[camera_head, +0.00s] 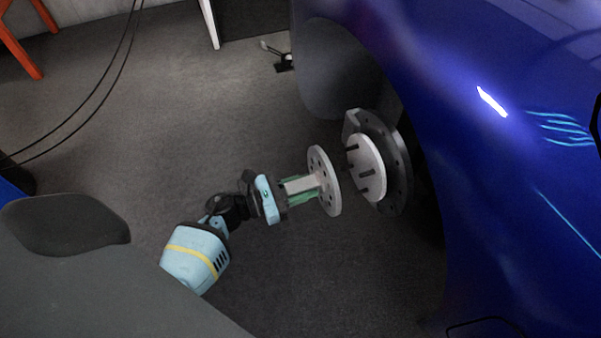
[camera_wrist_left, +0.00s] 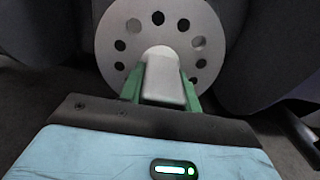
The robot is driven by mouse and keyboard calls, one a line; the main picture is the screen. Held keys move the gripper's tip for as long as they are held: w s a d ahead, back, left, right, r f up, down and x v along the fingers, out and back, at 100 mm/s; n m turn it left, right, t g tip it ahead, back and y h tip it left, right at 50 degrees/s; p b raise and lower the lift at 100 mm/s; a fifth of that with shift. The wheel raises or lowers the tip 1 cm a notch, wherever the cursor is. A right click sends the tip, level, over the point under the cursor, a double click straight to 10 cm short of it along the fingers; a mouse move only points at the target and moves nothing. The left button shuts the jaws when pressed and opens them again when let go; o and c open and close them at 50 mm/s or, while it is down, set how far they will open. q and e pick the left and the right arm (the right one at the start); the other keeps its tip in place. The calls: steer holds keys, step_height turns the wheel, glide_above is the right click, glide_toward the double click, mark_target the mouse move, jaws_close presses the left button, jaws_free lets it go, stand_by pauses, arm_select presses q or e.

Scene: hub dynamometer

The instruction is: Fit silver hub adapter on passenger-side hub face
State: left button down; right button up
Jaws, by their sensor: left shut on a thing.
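The silver hub adapter (camera_head: 325,180) is a round plate with a ring of holes and a short stub. My left gripper (camera_head: 303,189) is shut on its stub, green fingers on either side, and holds it upright in the air. The adapter also shows in the left wrist view (camera_wrist_left: 118,47), with the left gripper (camera_wrist_left: 162,85) around the stub. The hub face (camera_head: 368,166) is a pale disc with several dark studs in the car's wheel arch. A visible gap separates the adapter from the stud tips. My right gripper is not in view.
The blue car body (camera_head: 490,190) surrounds the hub on the right. A dark brake disc (camera_head: 398,160) sits behind the hub face. Black cables (camera_head: 95,95) hang at the upper left, and an orange stand (camera_head: 20,45) is at the far left. The grey floor between is clear.

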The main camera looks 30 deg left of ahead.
mark_target(323, 180)
arm_select(q)
steer(key=shift+w+d+r, duration=0.2)
steer(key=shift+w+d, duration=0.25)
steer(key=shift+w, duration=0.2)
steer(key=shift+x, duration=1.45)
steer(key=shift+w+d, duration=0.2)
steer(key=shift+w, duration=0.1)
steer(key=shift+w+d, duration=0.1)
steer(key=shift+d, duration=0.05)
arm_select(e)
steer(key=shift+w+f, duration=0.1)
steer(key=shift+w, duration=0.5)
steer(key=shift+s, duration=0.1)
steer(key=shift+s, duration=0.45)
arm_select(q)
steer(key=shift+w+d+b, duration=0.1)
steer(key=shift+w+b, duration=0.1)
steer(key=shift+b, duration=0.15)
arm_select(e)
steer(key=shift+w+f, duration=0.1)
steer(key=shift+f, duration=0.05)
arm_select(q)
steer(key=shift+w+d, duration=0.3)
steer(key=shift+w, duration=0.05)
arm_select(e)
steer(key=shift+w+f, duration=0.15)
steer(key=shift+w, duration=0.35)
